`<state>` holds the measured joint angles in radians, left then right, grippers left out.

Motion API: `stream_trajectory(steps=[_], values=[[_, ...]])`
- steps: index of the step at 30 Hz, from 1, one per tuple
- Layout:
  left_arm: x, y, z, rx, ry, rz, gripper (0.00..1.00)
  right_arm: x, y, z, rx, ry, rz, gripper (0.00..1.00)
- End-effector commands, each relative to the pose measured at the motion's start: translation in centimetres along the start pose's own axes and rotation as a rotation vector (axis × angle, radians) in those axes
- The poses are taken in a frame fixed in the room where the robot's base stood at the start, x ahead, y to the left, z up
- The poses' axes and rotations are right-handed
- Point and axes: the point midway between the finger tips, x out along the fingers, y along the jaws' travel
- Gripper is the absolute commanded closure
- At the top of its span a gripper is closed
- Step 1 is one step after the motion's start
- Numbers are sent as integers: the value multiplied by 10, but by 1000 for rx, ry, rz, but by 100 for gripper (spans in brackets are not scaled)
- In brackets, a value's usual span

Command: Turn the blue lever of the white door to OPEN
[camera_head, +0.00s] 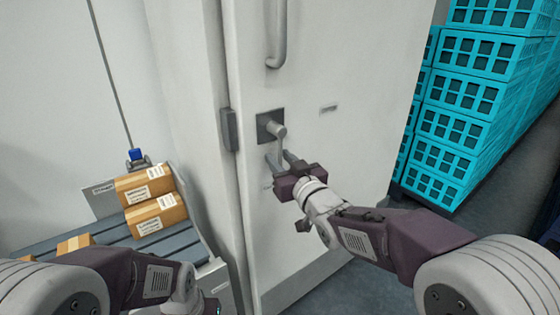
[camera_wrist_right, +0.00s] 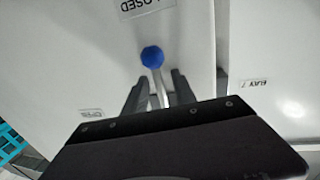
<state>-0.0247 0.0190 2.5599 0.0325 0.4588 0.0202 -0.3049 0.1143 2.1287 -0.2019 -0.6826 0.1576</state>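The white door (camera_head: 345,60) fills the middle of the head view. Its lever (camera_head: 282,146) hangs down from a dark square plate (camera_head: 264,122). In the right wrist view the lever ends in a blue ball knob (camera_wrist_right: 152,57), beside the CLOSED label (camera_wrist_right: 146,7). The OPEN label (camera_wrist_right: 92,113) is at the picture's left. My right gripper (camera_head: 279,158) is at the lever, open, with the grey rod between its fingers (camera_wrist_right: 159,82) and visible gaps beside it. The knob is hidden in the head view. My left arm is low at the left, its fingertips out of frame.
A vertical grey handle (camera_head: 277,35) is above the lever. Cartons (camera_head: 155,215) sit on a roller conveyor (camera_head: 180,246) at the left. Turquoise crates (camera_head: 450,125) are stacked at the right. Floor shows between door and crates.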

Motion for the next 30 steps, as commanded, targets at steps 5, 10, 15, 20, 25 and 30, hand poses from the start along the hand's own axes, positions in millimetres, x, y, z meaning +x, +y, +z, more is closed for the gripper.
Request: stream_trajectory(steps=[5,10,15,20,25,30], values=[[0,0,0,0,0,0,64,2,0,0,0,-1,0,68],[0,0,0,0,0,0,64,2,0,0,0,-1,0,96],[0,0,0,0,0,0,64,1,0,0,0,0,0,100],[0,0,0,0,0,0,64,1,0,0,0,0,0,100],[0,0,0,0,0,0,64,1,0,0,0,0,0,100],[0,0,0,0,0,0,64,1,0,0,0,0,0,100]])
